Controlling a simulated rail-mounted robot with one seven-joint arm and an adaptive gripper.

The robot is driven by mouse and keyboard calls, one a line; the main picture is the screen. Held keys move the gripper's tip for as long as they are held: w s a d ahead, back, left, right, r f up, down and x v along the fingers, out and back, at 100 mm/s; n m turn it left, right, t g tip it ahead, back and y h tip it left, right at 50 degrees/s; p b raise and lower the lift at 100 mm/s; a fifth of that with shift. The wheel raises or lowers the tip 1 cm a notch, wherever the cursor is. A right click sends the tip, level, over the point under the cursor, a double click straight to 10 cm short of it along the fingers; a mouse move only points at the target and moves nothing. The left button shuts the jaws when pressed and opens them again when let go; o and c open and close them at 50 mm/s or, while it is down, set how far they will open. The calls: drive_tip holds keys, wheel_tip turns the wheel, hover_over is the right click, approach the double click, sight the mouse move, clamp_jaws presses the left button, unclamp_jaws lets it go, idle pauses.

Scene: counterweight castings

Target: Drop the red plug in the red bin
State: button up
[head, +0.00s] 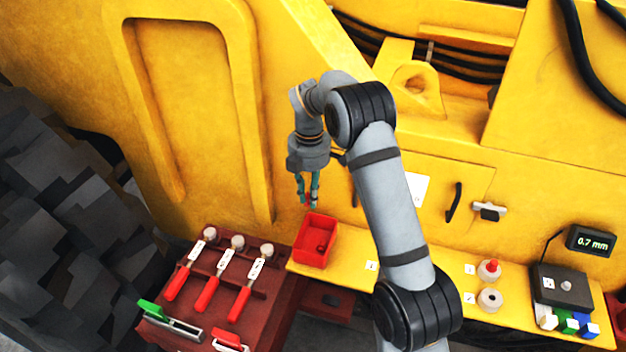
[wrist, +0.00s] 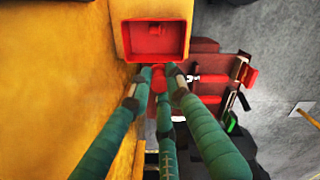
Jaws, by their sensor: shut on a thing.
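My gripper (head: 308,200) hangs from the arm with its fingers pointing down, above and just behind the red bin in the head view. In the wrist view my gripper (wrist: 157,77) is shut on the red plug (wrist: 158,83), which sits between the green fingertips. The plug is mostly hidden by the fingers in the head view. The red bin (head: 302,251) is an open box at the left end of the yellow ledge.
A dark red box with several red-handled levers (head: 240,300) stands left of the bin. A yellow wall rises behind.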

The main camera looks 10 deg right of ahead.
drive_tip(key=w+d+f+n+b, duration=0.1)
drive_tip(key=w+f+n+b, duration=0.1)
drive_tip(key=w+f+n, duration=0.2)
wheel_tip(320, 180, down, 5)
drive_tip(key=n, duration=0.3)
drive_tip(key=shift+w+d, duration=0.3)
idle(1.0)
